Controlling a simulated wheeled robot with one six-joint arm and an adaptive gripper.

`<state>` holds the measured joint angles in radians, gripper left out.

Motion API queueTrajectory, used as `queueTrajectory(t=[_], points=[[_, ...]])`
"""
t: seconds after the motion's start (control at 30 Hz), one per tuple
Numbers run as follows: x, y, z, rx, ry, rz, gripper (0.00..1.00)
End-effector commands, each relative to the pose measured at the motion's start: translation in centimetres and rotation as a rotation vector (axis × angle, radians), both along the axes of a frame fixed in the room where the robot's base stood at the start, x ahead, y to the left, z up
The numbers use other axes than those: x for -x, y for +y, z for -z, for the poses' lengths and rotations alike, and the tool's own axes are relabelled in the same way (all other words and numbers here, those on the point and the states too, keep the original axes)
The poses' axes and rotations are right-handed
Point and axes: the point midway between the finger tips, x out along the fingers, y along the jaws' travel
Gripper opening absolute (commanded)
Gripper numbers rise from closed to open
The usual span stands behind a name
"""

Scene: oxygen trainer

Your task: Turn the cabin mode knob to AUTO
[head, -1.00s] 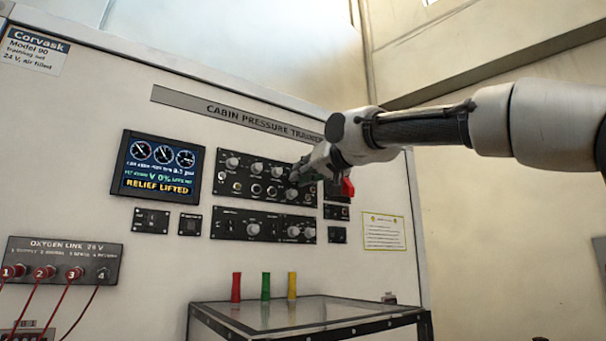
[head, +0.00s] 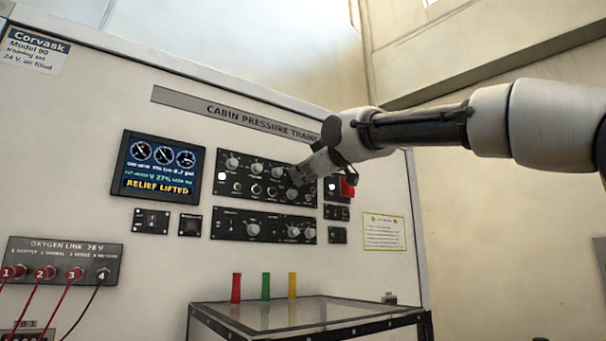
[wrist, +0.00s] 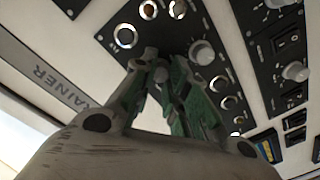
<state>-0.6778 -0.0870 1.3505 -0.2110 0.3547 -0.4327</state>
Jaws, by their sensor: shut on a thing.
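The upper black control panel (head: 247,186) is on the white trainer face and carries several grey knobs. My gripper (head: 296,178) reaches in from the right to the right end of this panel. In the wrist view my gripper (wrist: 152,62) has its green-padded fingers brought together at the panel face. They are shut on a knob there, which the fingers mostly hide. The knob's pointer and its labels, AUTO included, cannot be read. The display (head: 158,167) shows dials, a green line with V 27% and RELIEF LIFTED in yellow.
The lower panel (head: 240,225) with more knobs lies just below. A red guarded switch (head: 347,188) is close to the right of my gripper. A glass-topped table (head: 330,313) with red, green and yellow pieces stands below. Red cables hang at lower left.

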Motion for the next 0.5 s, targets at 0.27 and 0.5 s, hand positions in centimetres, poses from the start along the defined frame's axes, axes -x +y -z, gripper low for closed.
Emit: queueTrajectory(t=[0.27,0.5], points=[[-0.01,0.03,0.11,0.191,-0.126,0.001,0.00],[-0.01,0.05,0.14,0.304,-0.202,0.000,0.00]])
